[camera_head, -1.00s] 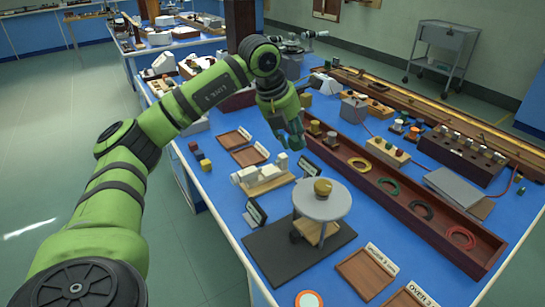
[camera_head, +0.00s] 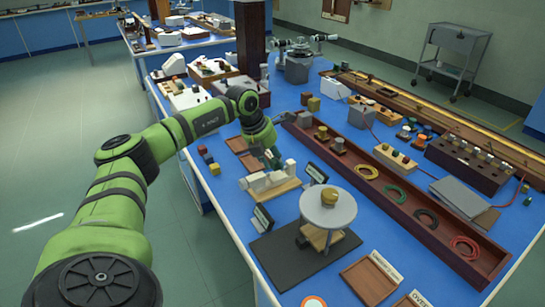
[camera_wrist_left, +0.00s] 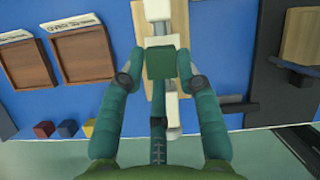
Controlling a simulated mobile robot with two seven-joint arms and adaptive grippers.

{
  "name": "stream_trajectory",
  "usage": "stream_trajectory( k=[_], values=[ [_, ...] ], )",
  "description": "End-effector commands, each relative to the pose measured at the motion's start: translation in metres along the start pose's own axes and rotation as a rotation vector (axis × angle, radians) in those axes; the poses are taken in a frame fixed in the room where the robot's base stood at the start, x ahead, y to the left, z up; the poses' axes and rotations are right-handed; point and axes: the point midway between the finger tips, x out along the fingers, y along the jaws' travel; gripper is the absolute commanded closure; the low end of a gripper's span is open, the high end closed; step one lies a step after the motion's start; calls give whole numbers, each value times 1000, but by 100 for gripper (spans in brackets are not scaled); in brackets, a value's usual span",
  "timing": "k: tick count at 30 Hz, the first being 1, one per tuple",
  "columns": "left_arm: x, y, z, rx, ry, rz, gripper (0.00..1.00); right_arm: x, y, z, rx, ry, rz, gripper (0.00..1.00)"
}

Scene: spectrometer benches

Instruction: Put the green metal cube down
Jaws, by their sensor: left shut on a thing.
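The green metal cube (camera_wrist_left: 160,63) sits between the two fingertips of my left gripper (camera_head: 270,158), which is shut on it. In the left wrist view the cube appears over a white apparatus on a wooden board (camera_wrist_left: 142,22). The same apparatus stands in the head view (camera_head: 268,184), just in front of the gripper. In the head view the cube is hard to make out at the fingers. The gap below the cube cannot be judged. My right gripper is not in view.
Two shallow wooden trays (camera_wrist_left: 82,54) (camera_wrist_left: 27,63) lie beside the apparatus. Small red (camera_wrist_left: 43,129), blue (camera_wrist_left: 67,128) and yellow (camera_wrist_left: 89,127) cubes stand near the edge. A round grey platform (camera_head: 328,211) bears a brass object. A long brown trough (camera_head: 390,200) runs along the bench.

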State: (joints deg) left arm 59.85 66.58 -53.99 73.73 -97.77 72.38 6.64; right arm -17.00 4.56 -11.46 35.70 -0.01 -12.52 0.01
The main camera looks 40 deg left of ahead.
Motion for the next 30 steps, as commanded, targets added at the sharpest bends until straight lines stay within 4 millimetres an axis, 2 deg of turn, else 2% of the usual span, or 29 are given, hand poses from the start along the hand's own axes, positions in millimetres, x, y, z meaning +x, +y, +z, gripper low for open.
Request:
stream_trajectory(
  k=[6,20,21,30],
  values=[
    [1,0,0,0,0,0,100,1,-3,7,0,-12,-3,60],
    [11,1,-4,0,1,0,100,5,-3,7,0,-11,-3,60],
    [12,1,-5,0,2,0,56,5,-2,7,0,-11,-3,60],
    [12,1,-5,0,4,0,56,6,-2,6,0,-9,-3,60]
  ],
)
